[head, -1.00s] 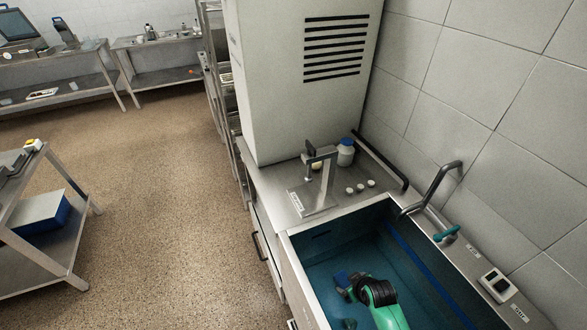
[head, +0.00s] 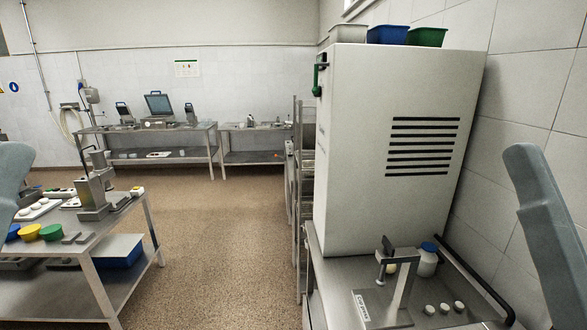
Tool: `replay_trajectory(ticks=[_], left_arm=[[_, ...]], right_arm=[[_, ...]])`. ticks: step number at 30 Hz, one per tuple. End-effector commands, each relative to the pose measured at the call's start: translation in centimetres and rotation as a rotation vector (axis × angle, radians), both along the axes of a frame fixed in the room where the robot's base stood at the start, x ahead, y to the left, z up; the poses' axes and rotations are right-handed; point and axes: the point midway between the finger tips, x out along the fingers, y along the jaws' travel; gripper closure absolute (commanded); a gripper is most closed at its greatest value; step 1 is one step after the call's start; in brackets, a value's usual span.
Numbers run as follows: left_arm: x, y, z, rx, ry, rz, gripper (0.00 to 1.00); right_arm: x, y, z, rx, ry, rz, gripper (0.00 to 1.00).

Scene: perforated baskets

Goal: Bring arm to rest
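A smooth grey-blue link of my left arm (head: 10,180) shows at the left edge of the head view. A similar link of my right arm (head: 550,225) rises at the right edge, in front of the tiled wall. Both links are cut off by the frame. I can make out no fingers of either gripper, so whether they are open or hold anything is hidden.
A tall white cabinet (head: 350,170) carries grey, blue and green baskets on top. Below it is a steel counter (head: 335,285) with a tap-like stand and a blue-capped jar (head: 427,262). A steel table (head: 95,235) stands left. The speckled floor between (head: 215,260) is clear.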

Motion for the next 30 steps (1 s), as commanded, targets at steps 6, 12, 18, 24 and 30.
replay_trajectory(ticks=[6, 12, 18, 24, 30], left_arm=[[-0.1, 0.0, 10.3, 0.0, -0.002, 0.0, 1.0], [0.0, 0.0, 19.8, 0.0, 0.0, 0.0, 1.0], [0.0, 0.0, 27.6, 0.0, -0.001, 0.0, 1.0], [0.0, 0.0, 29.7, 0.0, 0.0, 0.0, 1.0], [0.0, 0.0, 29.3, 0.0, 0.001, 0.0, 1.0]], right_arm=[[0.0, 0.0, 10.2, 0.041, 0.0, 0.044, 0.09], [0.0, 0.0, 19.7, 0.039, 0.002, 0.043, 0.09], [0.1, 0.0, 27.5, 0.039, 0.002, 0.042, 0.09], [0.1, 0.0, 29.6, 0.039, 0.003, 0.041, 0.09], [0.1, 0.0, 29.2, 0.039, 0.002, 0.041, 0.09]])
